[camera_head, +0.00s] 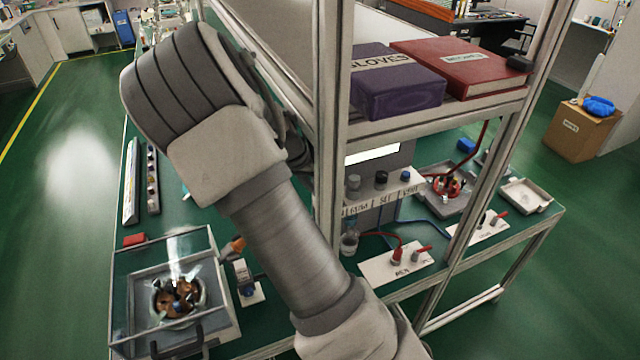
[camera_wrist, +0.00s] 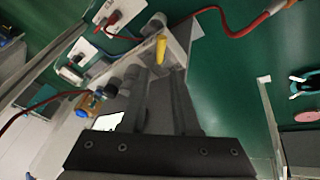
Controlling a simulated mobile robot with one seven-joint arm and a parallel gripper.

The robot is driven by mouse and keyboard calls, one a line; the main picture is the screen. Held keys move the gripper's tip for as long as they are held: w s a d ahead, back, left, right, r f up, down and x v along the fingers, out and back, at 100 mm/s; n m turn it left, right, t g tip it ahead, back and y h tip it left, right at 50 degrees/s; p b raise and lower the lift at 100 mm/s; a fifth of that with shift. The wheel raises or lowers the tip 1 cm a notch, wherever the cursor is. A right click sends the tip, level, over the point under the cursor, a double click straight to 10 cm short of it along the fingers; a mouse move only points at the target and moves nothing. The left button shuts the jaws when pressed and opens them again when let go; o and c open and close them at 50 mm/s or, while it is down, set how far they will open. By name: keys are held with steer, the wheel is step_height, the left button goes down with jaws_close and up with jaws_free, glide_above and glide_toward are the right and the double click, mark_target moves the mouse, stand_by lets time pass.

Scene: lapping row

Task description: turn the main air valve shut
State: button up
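No readable label marks a main air valve. In the head view, a valve with a red lever (camera_head: 421,250) stands on a white plate (camera_head: 385,268); the plate's lettering looks like "AIR". A second red-lever valve (camera_head: 497,221) stands on another plate farther right. The wrist view shows red-lever fittings (camera_wrist: 113,17) at upper left and a yellow lever-like part (camera_wrist: 161,50) just beyond my fingertips. My gripper (camera_wrist: 160,78) has its two dark fingers apart with nothing visibly held. I cannot tell whether it touches the yellow part. In the head view my arm and the post hide my gripper.
A shelf post (camera_head: 332,120) stands close beside my arm. Small knobs (camera_head: 381,178) line a labelled ledge. A clear-walled enclosure (camera_head: 220,300) sits at lower left. Hoses cross the bench.

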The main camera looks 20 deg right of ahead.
steer(key=shift+p+v, duration=1.1)
steer(key=shift+v, duration=1.5)
steer(key=shift+o, duration=0.2)
